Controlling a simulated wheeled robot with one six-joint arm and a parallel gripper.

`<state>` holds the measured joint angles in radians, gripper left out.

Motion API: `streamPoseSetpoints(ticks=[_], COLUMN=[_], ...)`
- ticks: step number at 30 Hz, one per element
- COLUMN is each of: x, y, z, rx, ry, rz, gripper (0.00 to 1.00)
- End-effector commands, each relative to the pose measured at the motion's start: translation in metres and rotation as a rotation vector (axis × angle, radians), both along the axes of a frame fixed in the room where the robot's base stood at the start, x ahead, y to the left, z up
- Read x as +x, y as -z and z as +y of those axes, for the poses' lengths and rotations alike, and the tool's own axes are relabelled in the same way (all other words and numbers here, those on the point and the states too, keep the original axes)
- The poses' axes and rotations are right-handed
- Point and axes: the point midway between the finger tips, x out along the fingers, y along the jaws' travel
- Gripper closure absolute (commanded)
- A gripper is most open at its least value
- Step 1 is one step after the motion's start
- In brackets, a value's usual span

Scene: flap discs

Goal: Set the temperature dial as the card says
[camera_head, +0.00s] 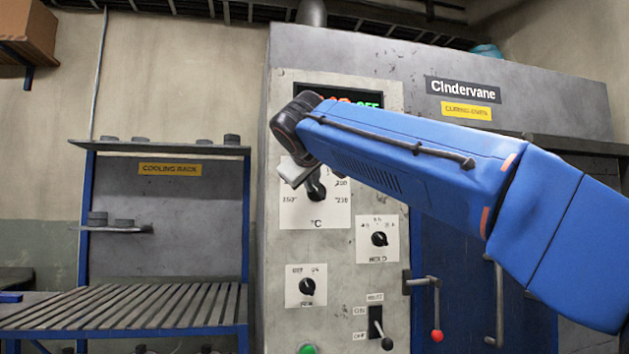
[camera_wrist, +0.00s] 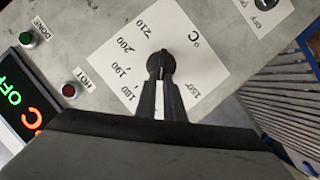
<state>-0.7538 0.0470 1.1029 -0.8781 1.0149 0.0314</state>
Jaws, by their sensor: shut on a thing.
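The temperature dial (camera_head: 317,194) is a black knob on a white plate marked °C on the oven's panel. In the wrist view the dial (camera_wrist: 161,63) sits among the marks 150, 180, 190, 200 and 210. My gripper (camera_wrist: 161,82) is shut on the dial's knob, one dark finger on each side. In the head view my gripper (camera_head: 308,183) reaches the dial from above and hides part of its scale. I cannot tell which mark the pointer is on. I cannot make out a card with the setting in either view.
Below are the HOLD dial (camera_head: 379,239), another small dial (camera_head: 307,287) and a lever switch (camera_head: 378,325). The display (camera_head: 367,102) reads OFF, partly behind my arm. A red-knobbed door handle (camera_head: 436,310) is at right. A cooling rack (camera_head: 165,145) with dark discs stands left.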

Motion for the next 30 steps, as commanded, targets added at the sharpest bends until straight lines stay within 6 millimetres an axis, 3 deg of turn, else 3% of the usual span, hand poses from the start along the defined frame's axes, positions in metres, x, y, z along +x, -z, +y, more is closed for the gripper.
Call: streamPoseSetpoints(ticks=[15, 30], x=[-0.001, -0.001], y=[0.012, 0.015], z=[0.008, 0.008], rx=[-0.366, -0.457], ry=[0.000, 0.002], rz=[-0.101, -0.127], gripper=[1.00, 1.00])
